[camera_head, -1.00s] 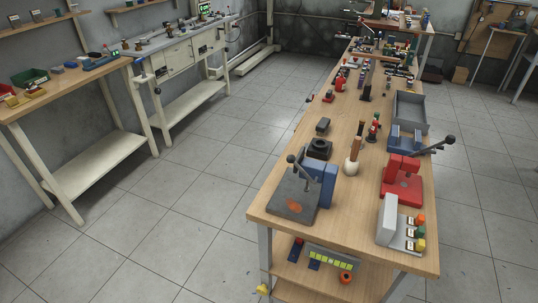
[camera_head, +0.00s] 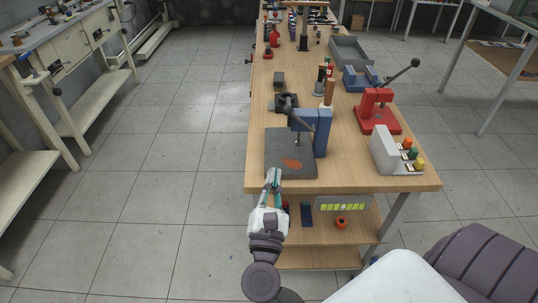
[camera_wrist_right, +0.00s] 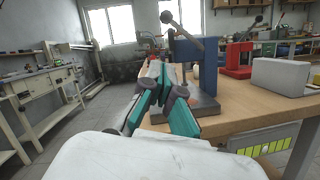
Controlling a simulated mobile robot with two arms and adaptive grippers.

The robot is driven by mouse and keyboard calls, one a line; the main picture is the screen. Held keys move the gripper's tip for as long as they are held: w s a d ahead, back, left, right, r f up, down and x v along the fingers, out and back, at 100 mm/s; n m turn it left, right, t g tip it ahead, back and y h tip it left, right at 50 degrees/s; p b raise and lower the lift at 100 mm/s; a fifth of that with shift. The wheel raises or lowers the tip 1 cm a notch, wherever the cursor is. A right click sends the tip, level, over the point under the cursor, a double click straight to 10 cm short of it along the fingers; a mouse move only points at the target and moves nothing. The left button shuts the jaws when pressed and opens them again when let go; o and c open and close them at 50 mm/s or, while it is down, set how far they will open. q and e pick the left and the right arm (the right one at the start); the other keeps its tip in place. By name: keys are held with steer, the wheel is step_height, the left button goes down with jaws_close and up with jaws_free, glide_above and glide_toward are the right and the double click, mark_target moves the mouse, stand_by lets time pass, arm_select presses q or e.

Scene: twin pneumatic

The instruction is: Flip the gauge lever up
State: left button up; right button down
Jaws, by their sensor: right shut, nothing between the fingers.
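A blue upright fixture (camera_head: 321,130) stands on a dark grey base plate (camera_head: 278,153) with an orange mark at the bench's near left corner. A dark lever (camera_head: 298,122) with a ball knob slants up and left from it. In the right wrist view, the lever's knob (camera_wrist_right: 166,17) shows above the blue post (camera_wrist_right: 208,65). A red fixture (camera_head: 377,112) farther right has its own raised lever (camera_head: 400,71). No label shows which is the gauge lever. My right gripper (camera_head: 273,173) is shut and empty at the plate's near edge, apart from the lever. My left gripper is out of view.
A grey block with coloured buttons (camera_head: 385,152) stands at the near right corner. A black part (camera_head: 287,104) and a wooden-handled tool (camera_head: 328,93) stand behind the blue fixture. The lower shelf (camera_head: 310,253) holds small parts. The floor left of the bench is clear.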

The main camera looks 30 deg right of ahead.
mark_target(289, 112)
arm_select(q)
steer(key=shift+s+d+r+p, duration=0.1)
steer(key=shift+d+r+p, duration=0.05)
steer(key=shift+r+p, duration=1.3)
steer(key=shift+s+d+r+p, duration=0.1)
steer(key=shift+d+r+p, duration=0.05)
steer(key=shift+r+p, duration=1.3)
arm_select(e)
steer(key=s+r+x, duration=0.1)
steer(key=r+x, duration=0.1)
steer(key=x, duration=1)
steer(key=shift+d+r, duration=0.2)
steer(key=shift+s, duration=0.1)
steer(key=shift+s+d+r+m+g+h+b, duration=0.1)
steer(key=shift+d+r+m+g+h+b, duration=0.15)
steer(key=shift+r+m+b, duration=0.25)
steer(key=shift+s+d+r+m+g+h+b, duration=0.1)
steer(key=shift+d+r+m+g+h+b, duration=0.15)
steer(key=shift+r+m, duration=0.35)
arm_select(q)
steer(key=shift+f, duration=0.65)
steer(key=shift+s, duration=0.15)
